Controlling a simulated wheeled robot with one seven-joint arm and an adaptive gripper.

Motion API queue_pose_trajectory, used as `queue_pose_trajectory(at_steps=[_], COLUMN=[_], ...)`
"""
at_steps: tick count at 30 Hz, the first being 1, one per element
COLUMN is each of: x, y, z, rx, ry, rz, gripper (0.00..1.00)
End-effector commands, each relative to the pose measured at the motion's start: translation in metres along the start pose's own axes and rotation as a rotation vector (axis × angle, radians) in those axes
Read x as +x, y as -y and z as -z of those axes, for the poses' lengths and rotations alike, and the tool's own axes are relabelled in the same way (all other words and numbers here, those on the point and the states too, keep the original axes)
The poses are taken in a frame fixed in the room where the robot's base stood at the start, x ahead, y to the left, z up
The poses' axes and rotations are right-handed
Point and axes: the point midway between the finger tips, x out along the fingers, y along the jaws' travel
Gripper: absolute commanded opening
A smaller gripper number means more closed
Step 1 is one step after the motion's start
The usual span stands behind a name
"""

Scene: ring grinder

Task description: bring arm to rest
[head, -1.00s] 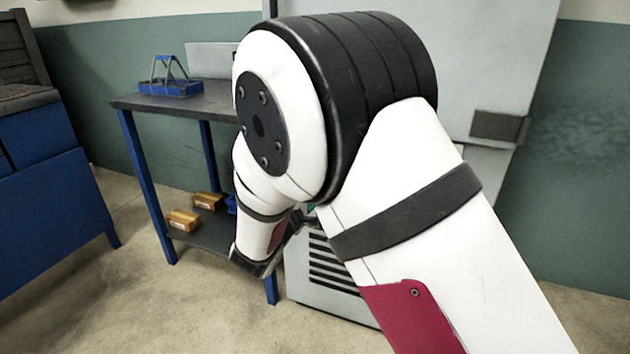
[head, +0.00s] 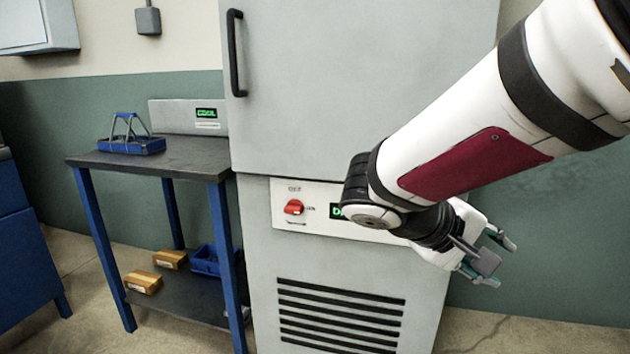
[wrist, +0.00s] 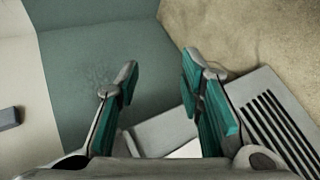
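My gripper (head: 492,258) is at the right in the head view, in front of the grey cabinet's right edge and the green wall. In the wrist view my gripper (wrist: 158,85) shows two teal-padded fingers spread apart with nothing between them. My white arm with a dark red panel comes in from the upper right of the head view and crosses in front of the cabinet. It hides part of the cabinet's control panel.
A grey cabinet (head: 350,90) has a red knob (head: 293,207), a partly hidden green display and vents. At left, a dark-topped table (head: 185,155) bears a blue carrier (head: 130,145). Its lower shelf holds two boxes (head: 143,281) and a blue bin (head: 205,262). Floor is clear at lower left.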

Motion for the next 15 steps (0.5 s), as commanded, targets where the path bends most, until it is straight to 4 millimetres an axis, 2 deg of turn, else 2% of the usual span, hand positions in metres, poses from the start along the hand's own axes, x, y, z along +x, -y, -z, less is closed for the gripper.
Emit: queue_pose_trajectory(at_steps=[1,6,9,12,15], x=[0.003,-0.002,-0.012,-0.027,-0.042], y=[-0.003,0.012,0.029,0.048,0.066], z=[-0.029,-0.111,-0.151,-0.182,-0.202], rx=[0.03,0.094,0.132,0.17,0.199], ry=[0.046,0.168,0.208,0.221,0.215], rz=[0.065,0.303,0.451,0.591,0.708], gripper=[0.35,0.35,0.35,0.35,0.35])
